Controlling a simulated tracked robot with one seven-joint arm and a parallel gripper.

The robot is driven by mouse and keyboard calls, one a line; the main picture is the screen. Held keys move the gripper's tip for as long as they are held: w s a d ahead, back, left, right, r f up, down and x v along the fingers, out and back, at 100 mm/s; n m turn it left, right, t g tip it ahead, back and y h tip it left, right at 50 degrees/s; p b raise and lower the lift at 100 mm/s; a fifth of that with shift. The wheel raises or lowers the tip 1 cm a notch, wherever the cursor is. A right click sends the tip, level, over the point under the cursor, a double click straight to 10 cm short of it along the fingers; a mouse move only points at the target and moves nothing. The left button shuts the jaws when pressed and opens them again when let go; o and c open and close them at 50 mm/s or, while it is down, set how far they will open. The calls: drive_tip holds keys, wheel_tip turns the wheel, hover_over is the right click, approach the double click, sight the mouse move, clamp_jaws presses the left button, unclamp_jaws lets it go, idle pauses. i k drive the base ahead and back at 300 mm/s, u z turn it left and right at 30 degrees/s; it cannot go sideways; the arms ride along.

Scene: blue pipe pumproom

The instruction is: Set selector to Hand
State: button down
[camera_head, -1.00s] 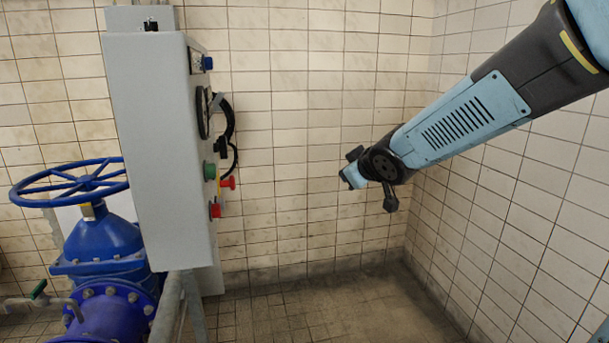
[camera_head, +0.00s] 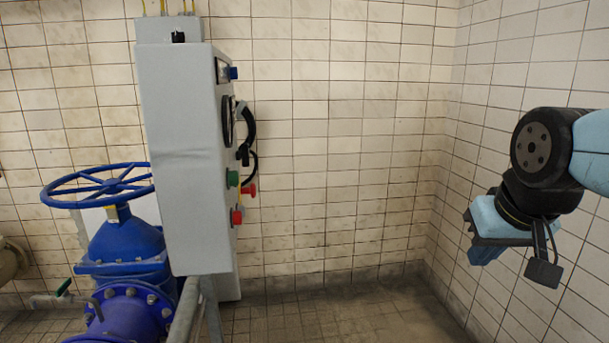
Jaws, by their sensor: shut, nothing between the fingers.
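The grey control cabinet (camera_head: 185,160) is seen nearly edge-on, its front panel facing right. A small black knob (camera_head: 243,156) sticks out of the panel below a large black handle (camera_head: 248,124); it looks like the selector, but its setting and labels cannot be read from this angle. A blue knob (camera_head: 233,73) is near the top. A green button (camera_head: 232,178) and red buttons (camera_head: 250,190) are below. My gripper (camera_head: 484,252) is at the right, well away from the panel, pointing down and left. It is shut and empty; the fingertips are small in view.
A blue valve with a handwheel (camera_head: 104,185) stands left of the cabinet. A grey metal stand (camera_head: 208,305) is under the cabinet. Tiled walls close the back and right. The space between the panel and my gripper is free, above a tiled floor (camera_head: 330,318).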

sight(244, 154)
drive_tip(key=i, duration=1)
drive_tip(key=u, duration=1.65)
drive_tip(key=i, duration=0.4)
drive_tip(key=z, duration=0.3)
drive_tip(key=k, duration=0.4)
drive_tip(key=u, duration=0.05)
